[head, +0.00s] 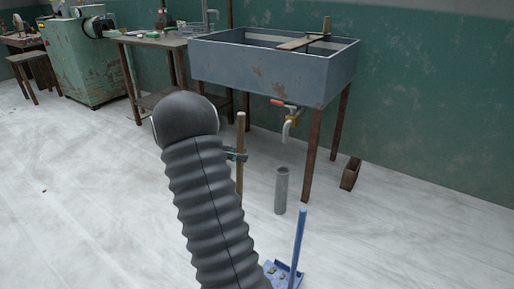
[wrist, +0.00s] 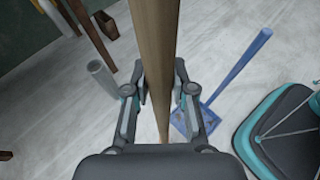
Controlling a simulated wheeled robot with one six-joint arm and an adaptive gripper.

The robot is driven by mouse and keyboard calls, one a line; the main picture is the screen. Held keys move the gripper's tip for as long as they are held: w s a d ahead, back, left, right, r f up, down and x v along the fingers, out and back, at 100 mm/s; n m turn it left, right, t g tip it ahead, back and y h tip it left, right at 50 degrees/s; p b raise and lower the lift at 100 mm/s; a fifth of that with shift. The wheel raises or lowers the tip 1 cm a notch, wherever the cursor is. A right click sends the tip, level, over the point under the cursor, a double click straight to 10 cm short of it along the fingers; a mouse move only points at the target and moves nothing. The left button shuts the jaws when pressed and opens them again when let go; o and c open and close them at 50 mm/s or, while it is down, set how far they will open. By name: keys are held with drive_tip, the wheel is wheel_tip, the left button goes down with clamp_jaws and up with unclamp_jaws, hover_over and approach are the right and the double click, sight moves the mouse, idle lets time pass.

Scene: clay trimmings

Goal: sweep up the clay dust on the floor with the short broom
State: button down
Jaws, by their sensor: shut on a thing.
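My gripper (head: 236,155) is shut on the upright wooden handle (head: 240,132), taken as the short broom's. In the wrist view the handle (wrist: 155,40) runs between both fingers (wrist: 161,95). The broom's head is hidden behind my arm in the head view and not discernible in the wrist view. Pale streaks and smudges cover the floor (head: 80,200); I cannot tell which are clay dust. A blue dustpan (head: 294,284) with a tall handle stands on the floor right of my arm, with small bits in it. It also shows in the wrist view (wrist: 206,126).
A grey tube (head: 281,190) stands on the floor before the sink (head: 270,70) and its legs. A small brown box (head: 350,174) is by the wall. A workbench (head: 150,43) and green cabinet (head: 85,60) stand back left. The left floor is mostly open.

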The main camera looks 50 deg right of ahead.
sight(239, 175)
drive_tip(key=f+b, duration=0.1)
drive_tip(key=d+f+b, duration=0.1)
drive_tip(key=f, duration=0.1)
drive_tip(key=shift+s+d+b, duration=0.1)
drive_tip(key=shift+d+b, duration=0.05)
drive_tip(key=shift+b, duration=0.2)
wheel_tip(239, 175, down, 5)
drive_tip(key=b, duration=0.4)
drive_tip(key=shift+b, duration=0.3)
drive_tip(key=a, duration=0.1)
drive_tip(key=a+b, duration=0.1)
drive_tip(key=shift+s+a+r, duration=0.15)
drive_tip(key=shift+a, duration=0.15)
drive_tip(key=shift+d+p, duration=0.45)
drive_tip(key=shift+d, duration=0.65)
wheel_tip(239, 175, up, 3)
drive_tip(key=shift+d+f+p, duration=0.1)
drive_tip(key=shift+p, duration=1)
wheel_tip(239, 175, up, 5)
drive_tip(key=p, duration=0.4)
drive_tip(key=shift+p, duration=0.3)
drive_tip(key=shift+d, duration=0.1)
